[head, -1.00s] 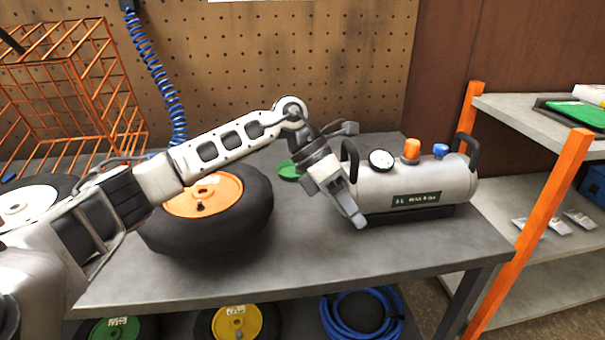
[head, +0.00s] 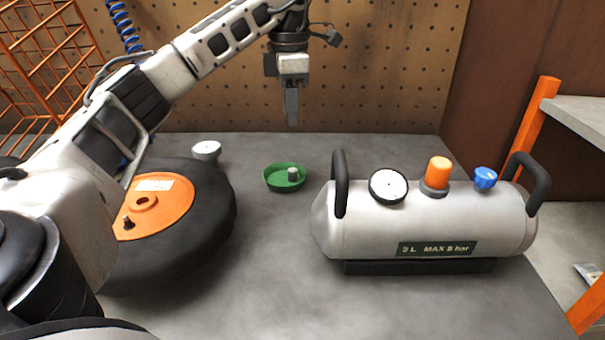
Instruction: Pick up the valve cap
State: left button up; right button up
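My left gripper (head: 292,121) points straight down above and behind the dish in the picture, clear of the cap. Its fingers show edge-on, one in front of the other, so I cannot see a gap between them. Nothing shows below its fingertips. A black tyre (head: 205,225) with an orange hub (head: 170,204) lies at the left, with a short dark valve stem (head: 128,222). My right gripper is out of view.
A silver air tank (head: 440,222) with black handles and a gauge (head: 388,186) stands right of the dish. A small white cup-like thing (head: 207,151) stands behind the tyre. A pegboard (head: 390,70) closes off the back. The grey table (head: 270,270) is clear in front.

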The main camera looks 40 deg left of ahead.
pick_arm(q)
send_over(292, 170)
notch_tip(292, 170, down, 7)
jog(key=shift+s+r+b, duration=0.1)
jog(key=shift+s+b, duration=0.05)
jog(key=shift+b, duration=0.3)
jog(key=shift+f+b, duration=0.35)
jog(key=shift+f, duration=2.7)
jog(key=shift+c, duration=0.3)
grip_shut()
